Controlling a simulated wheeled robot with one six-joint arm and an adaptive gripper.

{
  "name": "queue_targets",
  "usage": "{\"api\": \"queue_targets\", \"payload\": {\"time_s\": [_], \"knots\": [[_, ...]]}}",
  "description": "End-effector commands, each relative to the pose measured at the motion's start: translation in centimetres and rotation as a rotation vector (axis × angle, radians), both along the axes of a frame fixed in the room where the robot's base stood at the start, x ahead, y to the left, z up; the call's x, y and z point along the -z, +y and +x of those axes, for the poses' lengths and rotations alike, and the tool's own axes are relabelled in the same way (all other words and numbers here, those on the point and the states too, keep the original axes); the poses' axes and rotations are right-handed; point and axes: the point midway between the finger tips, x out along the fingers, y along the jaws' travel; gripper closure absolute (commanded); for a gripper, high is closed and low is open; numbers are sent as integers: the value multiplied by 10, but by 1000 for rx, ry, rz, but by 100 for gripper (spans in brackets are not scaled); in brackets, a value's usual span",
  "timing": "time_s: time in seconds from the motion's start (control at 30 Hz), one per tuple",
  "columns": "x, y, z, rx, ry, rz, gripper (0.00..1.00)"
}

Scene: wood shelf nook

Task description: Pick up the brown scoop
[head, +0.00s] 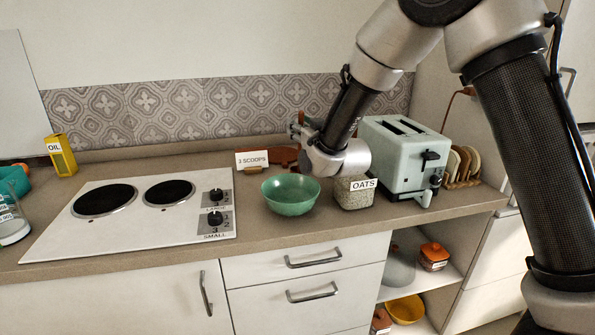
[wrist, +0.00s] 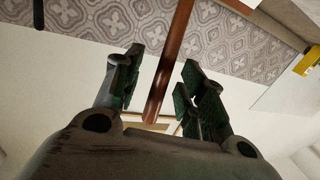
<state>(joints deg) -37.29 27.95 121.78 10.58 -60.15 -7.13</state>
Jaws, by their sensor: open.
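A reddish-brown wooden thing, which looks like the brown scoop (head: 284,156), lies at the back of the counter, partly hidden behind the card and my arm. In the wrist view, a long reddish-brown bar (wrist: 178,42) runs between my gripper's fingers; it looks like the scoop's handle. My gripper (wrist: 162,62) is open, with one finger on each side of the bar. I cannot tell whether either finger touches it. In the head view my gripper (head: 301,127) is small and partly hidden by its own wrist, just above the brown thing.
A green bowl (head: 291,195) stands in front, with an oats container (head: 354,194) and a pale green toaster (head: 400,155) to its right. A white "3 SCOOPS" card (head: 252,160) stands to the left. A hob (head: 135,218) fills the left counter. The tiled wall (head: 180,112) is close behind.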

Motion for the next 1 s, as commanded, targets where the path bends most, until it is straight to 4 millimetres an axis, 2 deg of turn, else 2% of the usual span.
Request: {"api": "queue_targets", "payload": {"time_s": [0.07, 0.2, 0.3, 0.67, 0.77, 1.0], "knots": [[0, 0, 0, 0, 0, 0, 60], [0, 0, 0, 0, 0, 0, 85], [0, 0, 0, 0, 0, 0, 100], [-5, 0, 0, 0, -2, 1, 100], [-19, 0, 0, 0, -4, 2, 100], [-71, 0, 0, 1, -5, 4, 100]]}}
